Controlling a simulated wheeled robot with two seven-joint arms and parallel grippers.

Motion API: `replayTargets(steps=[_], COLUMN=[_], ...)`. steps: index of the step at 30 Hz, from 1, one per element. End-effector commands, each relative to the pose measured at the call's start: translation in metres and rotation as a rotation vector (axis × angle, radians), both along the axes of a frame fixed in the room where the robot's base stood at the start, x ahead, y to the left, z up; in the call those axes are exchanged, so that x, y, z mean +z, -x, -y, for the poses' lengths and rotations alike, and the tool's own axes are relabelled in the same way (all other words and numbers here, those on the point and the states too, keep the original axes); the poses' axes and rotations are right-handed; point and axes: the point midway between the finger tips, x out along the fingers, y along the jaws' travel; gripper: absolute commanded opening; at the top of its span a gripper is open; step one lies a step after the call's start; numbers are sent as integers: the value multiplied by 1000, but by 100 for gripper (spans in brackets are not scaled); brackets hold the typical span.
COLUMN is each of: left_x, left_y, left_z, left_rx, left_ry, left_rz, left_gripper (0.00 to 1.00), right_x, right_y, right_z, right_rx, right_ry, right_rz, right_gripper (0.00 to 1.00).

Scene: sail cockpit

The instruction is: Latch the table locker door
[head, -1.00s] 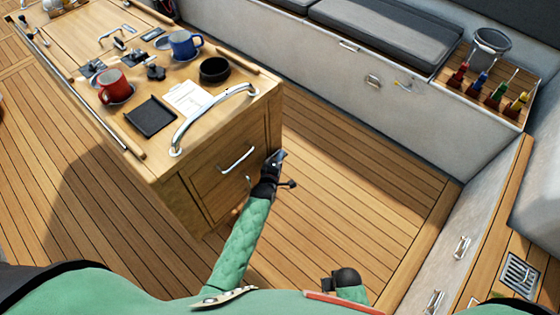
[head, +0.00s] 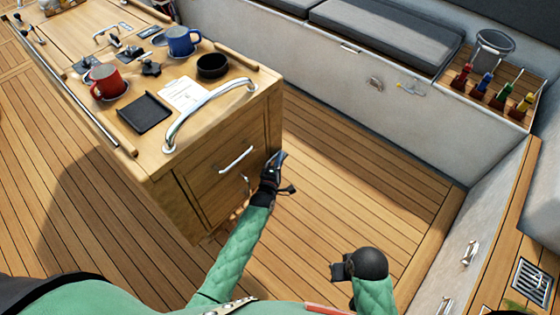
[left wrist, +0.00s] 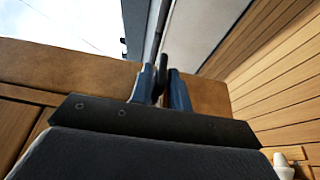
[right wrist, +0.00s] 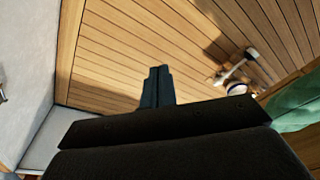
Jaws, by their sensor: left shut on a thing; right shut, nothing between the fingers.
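The locker door (head: 222,187) is the wooden front panel at the near end of the table, with a metal bar handle (head: 237,158). It looks about flush with the table end. A small metal fitting (head: 246,180) shows below the handle. My left gripper (head: 277,158) is at the right edge of that end. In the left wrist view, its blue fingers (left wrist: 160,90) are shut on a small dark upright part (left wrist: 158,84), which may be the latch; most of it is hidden. My right gripper (head: 340,270) is low over the floor; its fingers (right wrist: 157,86) are shut and empty.
The tabletop carries a red mug (head: 108,82), a blue mug (head: 181,41), a black bowl (head: 212,66), a black tray (head: 145,112) and a curved metal rail (head: 208,115). Open floor (head: 350,170) lies right of the table, before the bench (head: 340,80).

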Motion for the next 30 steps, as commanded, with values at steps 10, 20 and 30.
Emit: replayTargets(steps=[10,20,30], left_x=[-1,-1,-3], left_y=[1,1,22], left_z=[1,0,-5], left_rx=[-1,-1,-1], left_ry=[1,1,1], left_rz=[-1,0,0], left_gripper=[0,34,34], right_x=[2,2,13], right_y=[0,0,5], right_z=[0,0,1], right_rx=[0,0,1], right_ry=[-1,-1,0], right_rz=[1,2,-6], right_gripper=[0,0,0])
